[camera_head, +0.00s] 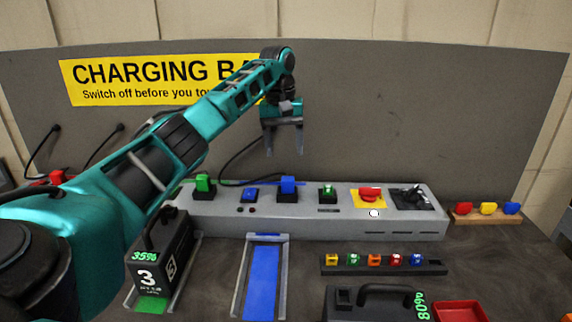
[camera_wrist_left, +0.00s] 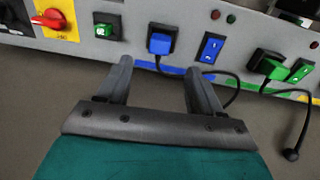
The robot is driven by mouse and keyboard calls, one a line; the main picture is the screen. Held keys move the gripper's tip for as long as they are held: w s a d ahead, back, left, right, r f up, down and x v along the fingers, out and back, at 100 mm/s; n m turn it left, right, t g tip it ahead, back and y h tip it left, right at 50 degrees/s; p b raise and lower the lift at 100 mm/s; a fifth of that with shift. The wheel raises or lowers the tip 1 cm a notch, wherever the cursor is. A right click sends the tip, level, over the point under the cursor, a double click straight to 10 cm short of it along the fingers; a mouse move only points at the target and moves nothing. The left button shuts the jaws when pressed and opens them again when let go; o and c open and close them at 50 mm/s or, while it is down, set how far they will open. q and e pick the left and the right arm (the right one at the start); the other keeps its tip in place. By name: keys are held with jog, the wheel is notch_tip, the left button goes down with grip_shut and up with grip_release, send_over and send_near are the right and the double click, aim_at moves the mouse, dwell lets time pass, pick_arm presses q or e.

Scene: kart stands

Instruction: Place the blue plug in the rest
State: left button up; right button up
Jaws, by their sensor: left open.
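The blue plug (camera_head: 288,187) stands upright in the grey charging console, left of a green switch. In the left wrist view the blue plug (camera_wrist_left: 160,41) has a dark cable and lies just beyond the fingertips. I cannot tell for sure whether this fitting is the rest. My left gripper (camera_head: 285,152) is open and empty, pointing down above the blue plug, apart from it. In the wrist view its fingers (camera_wrist_left: 155,68) spread wide on either side of the plug's line.
A green plug (camera_head: 203,186) stands at the console's left. A red knob (camera_head: 369,194) and a black switch (camera_head: 411,198) are at its right. A battery marked 3 (camera_head: 160,262), a blue-floored channel (camera_head: 262,280) and a dark handled case (camera_head: 372,302) stand in front. Cables hang behind.

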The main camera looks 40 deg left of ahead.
pick_arm(q)
notch_tip(320, 180, up, 2)
jog(key=shift+s+r, duration=0.1)
jog(key=shift+r, duration=0.1)
dwell(0.6)
